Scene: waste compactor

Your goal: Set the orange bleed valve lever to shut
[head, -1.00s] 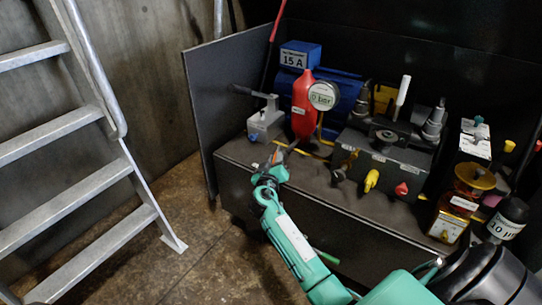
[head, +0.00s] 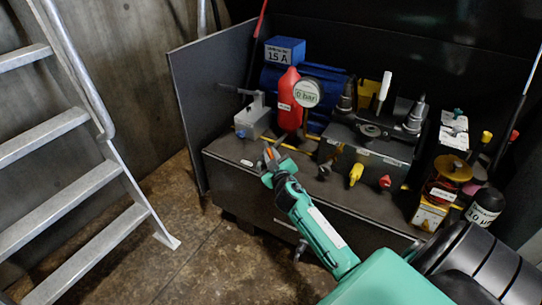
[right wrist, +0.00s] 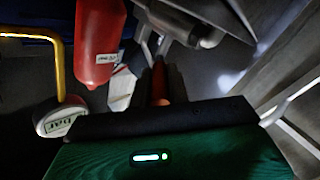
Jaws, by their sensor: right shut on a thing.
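The orange lever (right wrist: 158,82) shows in the right wrist view as a narrow orange bar standing between the dark fingers of my right gripper (right wrist: 160,92). The gripper is shut on it. In the head view the right gripper (head: 272,152) is at the front left of the machine's top, in front of the grey block with a handle. Only a little orange shows at its fingertips there, and the lever's base is hidden, so its exact setting cannot be told. My left gripper is not in view.
A red cylinder (head: 289,100) and a round bar gauge (head: 307,93) stand behind the right gripper. A grey block (head: 252,120) is at the left. Yellow (head: 356,174) and red (head: 385,181) knobs are on the right. A metal ladder (head: 75,180) stands at the far left.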

